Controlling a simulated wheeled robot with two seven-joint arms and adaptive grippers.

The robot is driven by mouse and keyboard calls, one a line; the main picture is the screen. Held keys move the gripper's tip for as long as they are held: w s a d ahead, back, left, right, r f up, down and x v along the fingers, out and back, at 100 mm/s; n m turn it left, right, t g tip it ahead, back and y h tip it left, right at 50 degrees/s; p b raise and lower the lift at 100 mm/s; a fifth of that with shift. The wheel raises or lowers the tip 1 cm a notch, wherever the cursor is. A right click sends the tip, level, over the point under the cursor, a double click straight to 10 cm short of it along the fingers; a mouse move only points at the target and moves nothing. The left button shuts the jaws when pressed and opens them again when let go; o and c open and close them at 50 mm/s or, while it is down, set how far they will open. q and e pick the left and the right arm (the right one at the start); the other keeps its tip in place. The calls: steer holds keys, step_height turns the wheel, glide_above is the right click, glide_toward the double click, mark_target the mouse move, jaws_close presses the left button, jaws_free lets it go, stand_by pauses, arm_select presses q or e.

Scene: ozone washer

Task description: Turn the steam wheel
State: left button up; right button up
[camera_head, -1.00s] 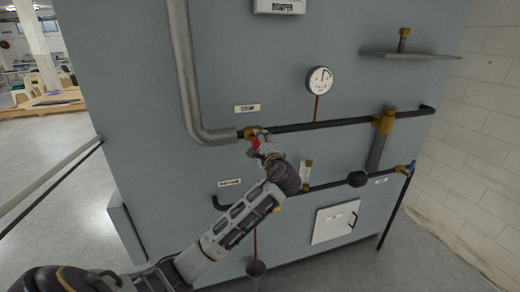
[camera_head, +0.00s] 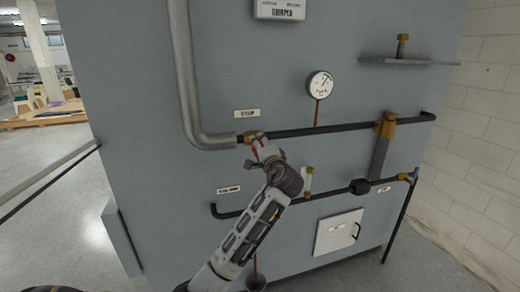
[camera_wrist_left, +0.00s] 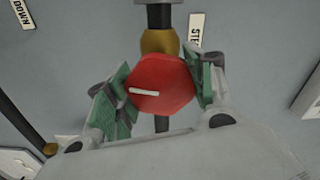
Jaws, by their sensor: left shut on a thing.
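The red steam wheel (camera_wrist_left: 160,84) fills the middle of the left wrist view, with a short white mark on its face. It sits below a brass fitting (camera_wrist_left: 160,42) on the pipe. My left gripper (camera_head: 263,150) is shut on the wheel. Its green finger pads press on the wheel's left and right sides in the wrist view (camera_wrist_left: 160,88). My right gripper is not in view.
A round gauge (camera_head: 320,84) is above the dark upper pipe (camera_head: 320,129). A grey bent pipe (camera_head: 187,85) runs down on the left. A lower pipe (camera_head: 325,191) and a white hatch (camera_head: 338,232) are below. A shelf (camera_head: 410,61) juts out at upper right.

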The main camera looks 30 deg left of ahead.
arm_select(q)
steer(key=o, duration=1)
steer(key=v, duration=1.2)
steer(key=shift+s+f, duration=0.1)
stand_by(0.4)
